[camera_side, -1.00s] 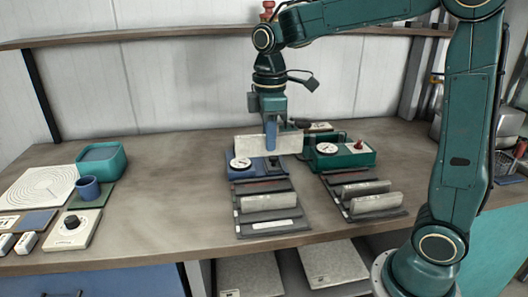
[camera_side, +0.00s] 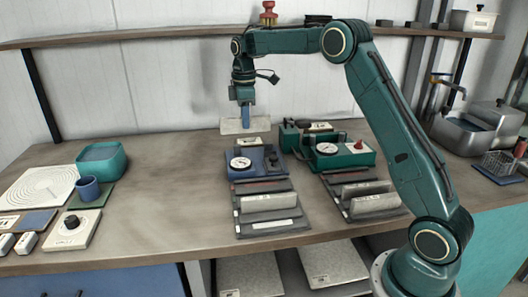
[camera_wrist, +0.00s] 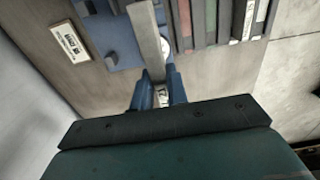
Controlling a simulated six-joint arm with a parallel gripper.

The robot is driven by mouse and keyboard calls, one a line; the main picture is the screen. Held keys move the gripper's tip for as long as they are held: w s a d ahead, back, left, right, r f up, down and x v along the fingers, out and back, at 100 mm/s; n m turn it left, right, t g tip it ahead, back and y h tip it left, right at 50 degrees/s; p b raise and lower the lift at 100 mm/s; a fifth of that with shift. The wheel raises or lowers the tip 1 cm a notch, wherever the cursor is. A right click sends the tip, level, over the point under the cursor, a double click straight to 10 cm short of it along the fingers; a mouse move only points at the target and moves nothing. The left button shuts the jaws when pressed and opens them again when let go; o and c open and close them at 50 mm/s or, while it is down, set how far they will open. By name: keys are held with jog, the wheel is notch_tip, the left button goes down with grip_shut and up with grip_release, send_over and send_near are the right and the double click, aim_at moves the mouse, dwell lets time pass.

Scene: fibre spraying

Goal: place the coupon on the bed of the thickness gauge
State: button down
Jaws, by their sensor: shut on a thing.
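The coupon (camera_side: 231,127) is a thin pale grey plate, held on edge in my gripper (camera_side: 246,124). In the wrist view my blue fingers (camera_wrist: 158,92) are shut on the coupon (camera_wrist: 148,38), which shows as a narrow strip. In the side view the coupon appears above and behind a blue gauge (camera_side: 262,172) with a white dial, apart from it. A green gauge (camera_side: 352,158) with a dial and a red knob stands to its right. I cannot tell which one is the thickness gauge of the task. Part of a blue device (camera_wrist: 112,40) shows beside the coupon in the wrist view.
Two dark racks (camera_side: 240,222) with grey plates stand in front of the gauges. A dark green box (camera_side: 291,136) stands behind them. A teal tub (camera_side: 101,159) and a blue cup (camera_side: 88,188) are at the left. The bench between tub and gauges is clear.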

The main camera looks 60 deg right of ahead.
send_over(254, 156)
notch_tip(254, 156, down, 7)
jog(key=shift+a+f, duration=0.15)
jog(key=shift+f, duration=3.65)
jog(key=shift+f, duration=0.15)
jog(key=c, duration=1.4)
grip_release()
jog(key=shift+s, duration=0.1)
notch_tip(254, 156, up, 12)
jog(key=shift+r, duration=0.15)
